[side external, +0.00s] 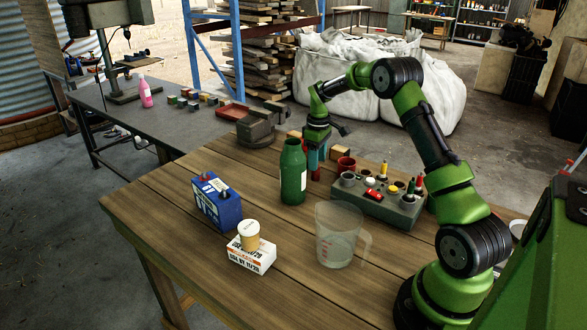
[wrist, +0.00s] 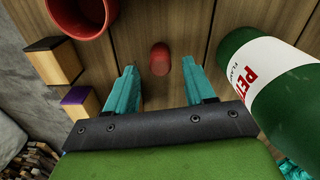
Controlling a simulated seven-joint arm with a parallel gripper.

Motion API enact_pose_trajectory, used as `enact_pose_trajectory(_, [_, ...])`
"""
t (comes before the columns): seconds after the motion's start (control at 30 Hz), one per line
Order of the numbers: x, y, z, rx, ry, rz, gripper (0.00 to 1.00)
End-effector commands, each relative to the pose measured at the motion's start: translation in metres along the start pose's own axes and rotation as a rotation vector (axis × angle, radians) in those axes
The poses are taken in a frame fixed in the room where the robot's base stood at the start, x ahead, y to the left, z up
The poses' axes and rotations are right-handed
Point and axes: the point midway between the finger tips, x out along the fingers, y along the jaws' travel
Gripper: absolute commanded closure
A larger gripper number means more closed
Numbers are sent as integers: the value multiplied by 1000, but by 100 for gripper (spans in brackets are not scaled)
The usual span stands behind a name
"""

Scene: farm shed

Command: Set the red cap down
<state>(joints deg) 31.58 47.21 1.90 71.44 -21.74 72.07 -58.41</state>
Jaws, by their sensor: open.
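The red cap (wrist: 160,56), a small red cylinder, shows in the wrist view against the wooden table, between and just beyond my fingertips. My gripper (wrist: 159,70) is open, with one teal finger on each side of the cap and a visible gap to each. In the side view my gripper (side external: 315,170) points down close to the tabletop, just behind and right of the green bottle (side external: 293,175). The bottle also shows at the right of the wrist view (wrist: 270,85). In the side view I cannot clearly make out the cap among the fingers.
A red pot (side external: 346,163) and a grey holder (side external: 405,212) with several items stand right of my gripper. Wooden blocks (wrist: 53,65) lie to the left in the wrist view. A clear jug (side external: 337,240), blue box (side external: 217,205) and cup on a white box (side external: 250,258) stand nearer the front.

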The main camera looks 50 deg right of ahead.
Motion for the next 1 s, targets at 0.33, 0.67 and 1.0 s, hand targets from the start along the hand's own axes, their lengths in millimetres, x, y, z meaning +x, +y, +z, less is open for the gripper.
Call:
enact_pose_trajectory(0.33, [-67,1,0,1,2,2,46])
enact_pose_trajectory(0.67, [-80,0,0,1,0,0,46])
enact_pose_trajectory(1.0, [-106,-20,-2,25,39,33,46])
